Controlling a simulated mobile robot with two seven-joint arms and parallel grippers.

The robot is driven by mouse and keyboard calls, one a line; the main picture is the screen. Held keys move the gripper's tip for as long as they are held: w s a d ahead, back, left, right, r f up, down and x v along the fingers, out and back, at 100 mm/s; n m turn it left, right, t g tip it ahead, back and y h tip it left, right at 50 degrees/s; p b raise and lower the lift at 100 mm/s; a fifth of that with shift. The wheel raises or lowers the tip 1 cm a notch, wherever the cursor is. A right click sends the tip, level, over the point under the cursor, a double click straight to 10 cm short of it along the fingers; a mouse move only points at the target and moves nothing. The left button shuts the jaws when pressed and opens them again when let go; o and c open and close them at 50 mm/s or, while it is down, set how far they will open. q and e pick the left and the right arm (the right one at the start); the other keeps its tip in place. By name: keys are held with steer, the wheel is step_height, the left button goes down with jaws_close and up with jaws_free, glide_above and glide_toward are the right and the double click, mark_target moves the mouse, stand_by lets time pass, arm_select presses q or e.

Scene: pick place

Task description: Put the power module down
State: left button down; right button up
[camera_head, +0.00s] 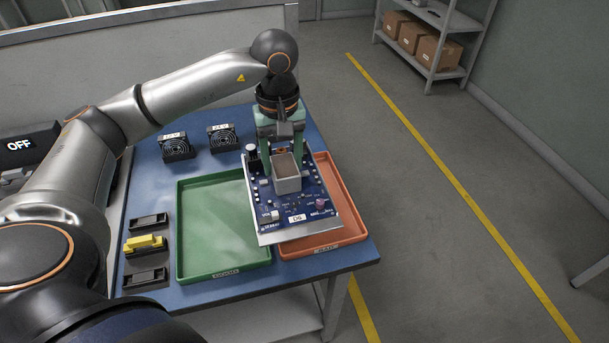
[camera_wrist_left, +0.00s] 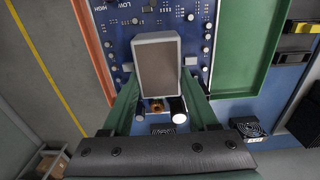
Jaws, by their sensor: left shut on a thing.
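The power module (camera_head: 266,206) is a blue circuit board on a silver plate, with a tall grey block and a white label. My left gripper (camera_head: 286,166) points down and is shut on the grey block, one green finger on each side. In the left wrist view the board (camera_wrist_left: 118,40) and the block fill the middle, between the fingers of the left gripper (camera_wrist_left: 158,82). The board lies over the orange tray (camera_head: 348,213) and overlaps the right rim of the green tray (camera_head: 210,230). Whether its underside touches anything is hidden. My right gripper is not in view.
The green tray is empty. Two black fans (camera_head: 176,147) (camera_head: 223,138) stand at the back of the blue table (camera_head: 300,262). Black holders, one with a yellow part (camera_head: 145,243), line the left side. An OFF display (camera_head: 20,145) stands at far left.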

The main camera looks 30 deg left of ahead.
mark_target(305, 159)
arm_select(q)
steer(key=w+f, duration=0.4)
steer(key=w+d+f, duration=0.1)
steer(key=w+f, duration=0.1)
steer(key=shift+w+f, duration=0.1)
steer(key=shift+f, duration=1.55)
steer(key=shift+f, duration=0.15)
steer(key=shift+c, duration=0.8)
jaws_free()
